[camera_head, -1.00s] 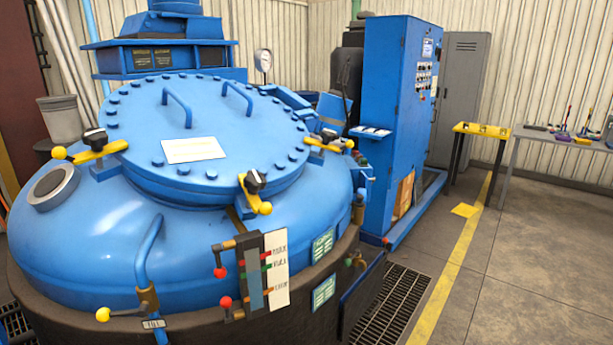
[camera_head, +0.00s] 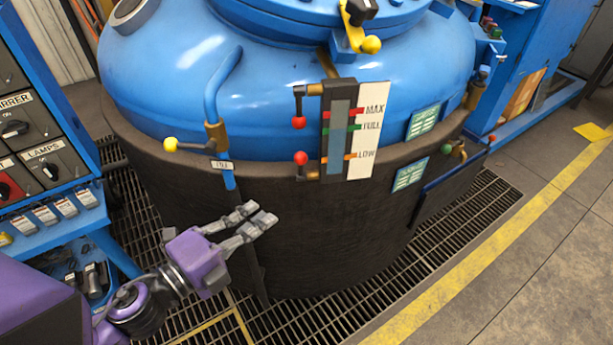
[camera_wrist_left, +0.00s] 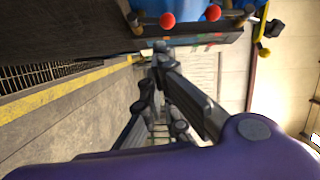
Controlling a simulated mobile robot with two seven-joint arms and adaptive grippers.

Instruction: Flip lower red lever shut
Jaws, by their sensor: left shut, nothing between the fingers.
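The lower red lever (camera_head: 301,159) sits at the bottom left of the level gauge (camera_head: 339,130); its red ball stands above its pivot. The upper red lever (camera_head: 299,122) hangs down from its pivot above it. In the left wrist view, two red balls show near the top edge; the left one looks like the lower lever (camera_wrist_left: 168,20). My left gripper (camera_head: 257,218) is shut and empty, below and to the left of the lower lever, in front of the dark furnace wall and apart from it. It also shows in the left wrist view (camera_wrist_left: 160,50). My right gripper is out of view.
A yellow-ball lever (camera_head: 170,145) on a blue pipe sticks out left of the gauge. A blue control panel (camera_head: 40,130) stands at the left. Floor grating (camera_head: 300,305) surrounds the furnace (camera_head: 330,240). Open floor lies at the right past the yellow line (camera_head: 440,300).

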